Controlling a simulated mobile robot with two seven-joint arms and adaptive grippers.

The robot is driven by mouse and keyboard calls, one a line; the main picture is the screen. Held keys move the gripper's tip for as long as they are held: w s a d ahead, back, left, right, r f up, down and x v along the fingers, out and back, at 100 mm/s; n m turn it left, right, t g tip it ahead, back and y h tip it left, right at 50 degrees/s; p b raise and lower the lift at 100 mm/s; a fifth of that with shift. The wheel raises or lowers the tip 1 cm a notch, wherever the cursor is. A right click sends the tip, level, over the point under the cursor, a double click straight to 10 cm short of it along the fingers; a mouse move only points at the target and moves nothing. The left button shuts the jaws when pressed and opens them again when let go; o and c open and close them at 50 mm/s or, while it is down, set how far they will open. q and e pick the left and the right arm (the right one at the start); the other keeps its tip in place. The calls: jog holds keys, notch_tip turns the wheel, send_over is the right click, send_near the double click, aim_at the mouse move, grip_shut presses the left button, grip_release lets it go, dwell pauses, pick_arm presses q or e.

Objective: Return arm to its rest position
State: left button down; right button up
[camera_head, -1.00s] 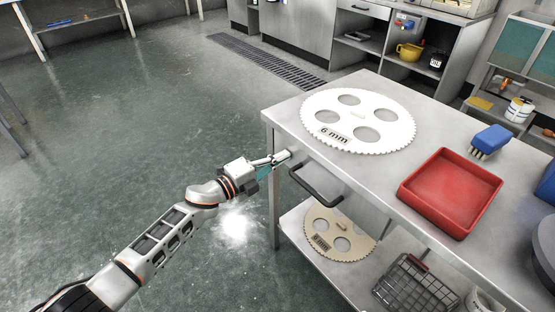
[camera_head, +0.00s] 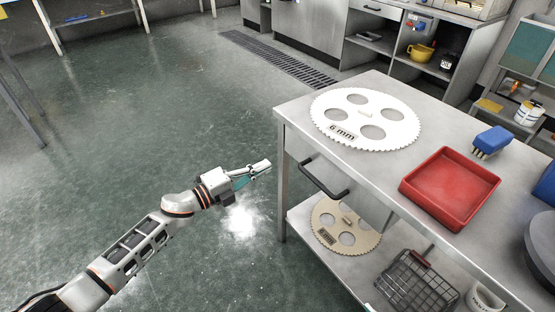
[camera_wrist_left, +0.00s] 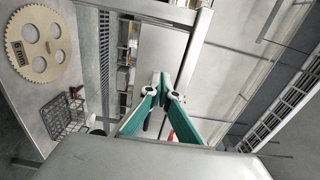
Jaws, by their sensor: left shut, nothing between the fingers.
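My left gripper (camera_head: 256,172) shows in the head view, left of the steel table (camera_head: 284,140). It is apart from the table's near leg and hangs over the open floor. Its fingers are together with nothing between them. In the left wrist view the teal fingers (camera_wrist_left: 164,88) meet at their tips. The left arm reaches in from the bottom left, bent at the wrist. My right gripper is not in either view.
A white toothed disc marked 6 mm (camera_head: 365,117), a red tray (camera_head: 450,190) and a blue brush (camera_head: 492,140) are on the tabletop. A black handle (camera_head: 322,182) juts from its side. The lower shelf has a beige disc (camera_head: 345,226) and a wire basket (camera_head: 415,285). Floor at left is clear.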

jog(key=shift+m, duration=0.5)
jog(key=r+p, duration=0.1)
jog(key=p, duration=0.2)
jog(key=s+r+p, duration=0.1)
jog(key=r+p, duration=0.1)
jog(key=p, duration=0.2)
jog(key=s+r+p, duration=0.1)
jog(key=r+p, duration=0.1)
jog(key=p, duration=0.2)
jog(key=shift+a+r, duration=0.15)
pick_arm(q)
jog(key=s+a+f+n+y, duration=0.3)
jog(key=s+a+n, duration=0.3)
jog(key=s, duration=0.7)
jog(key=s+a+f+n+y, duration=0.3)
jog(key=s+a+n+y, duration=0.2)
jog(key=s+n, duration=0.5)
jog(key=s+a+f+n+y, duration=0.3)
jog(key=s+a+n, duration=0.4)
jog(key=s, duration=0.9)
jog(key=shift+s+n+y, duration=0.15)
jog(key=shift+n+y, duration=0.55)
jog(key=shift+n, duration=0.3)
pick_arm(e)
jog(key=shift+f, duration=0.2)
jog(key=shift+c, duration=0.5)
